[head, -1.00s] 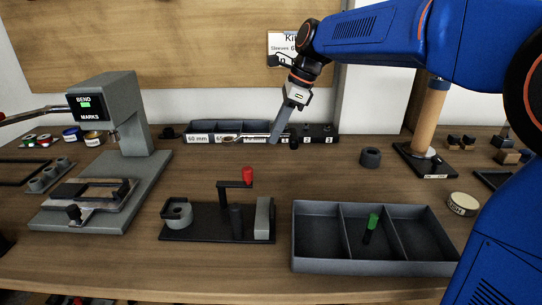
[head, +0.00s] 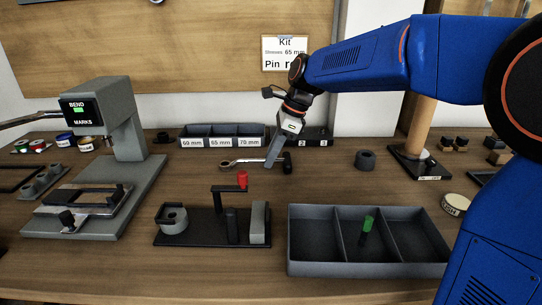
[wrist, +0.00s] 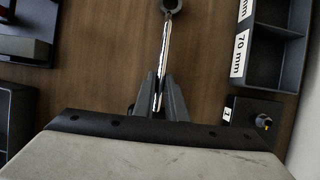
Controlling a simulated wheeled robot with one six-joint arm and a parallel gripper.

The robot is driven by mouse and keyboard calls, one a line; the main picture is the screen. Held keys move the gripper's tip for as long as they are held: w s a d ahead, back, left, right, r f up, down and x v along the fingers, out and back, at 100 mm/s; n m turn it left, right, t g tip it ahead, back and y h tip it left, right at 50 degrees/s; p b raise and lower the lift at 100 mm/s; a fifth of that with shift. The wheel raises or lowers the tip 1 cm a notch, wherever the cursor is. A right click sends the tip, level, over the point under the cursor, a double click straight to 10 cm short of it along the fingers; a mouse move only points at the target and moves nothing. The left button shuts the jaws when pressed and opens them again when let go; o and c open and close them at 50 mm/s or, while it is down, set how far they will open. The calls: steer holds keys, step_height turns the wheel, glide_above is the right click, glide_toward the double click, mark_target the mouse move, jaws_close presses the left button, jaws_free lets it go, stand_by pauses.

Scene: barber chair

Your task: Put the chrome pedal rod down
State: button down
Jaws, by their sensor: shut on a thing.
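In the wrist view the rod (wrist: 164,50) runs up from between the fingers of my gripper (wrist: 158,100) to the ring at the top edge. The rod is at or just above the wooden bench (head: 330,182); I cannot tell whether it touches.
The bins (head: 222,143) marked 60, 65 and 70 mm stand behind the rod. A fixture with a red-knobbed crank (head: 241,180) and a three-part tray (head: 368,270) with a green-topped pin stand in front. A dark ring (head: 365,160) lies to the right. Bare bench surrounds the rod.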

steer(key=c, duration=1.8)
jaws_free()
steer(key=v, duration=1.2)
steer(key=shift+r, duration=0.15)
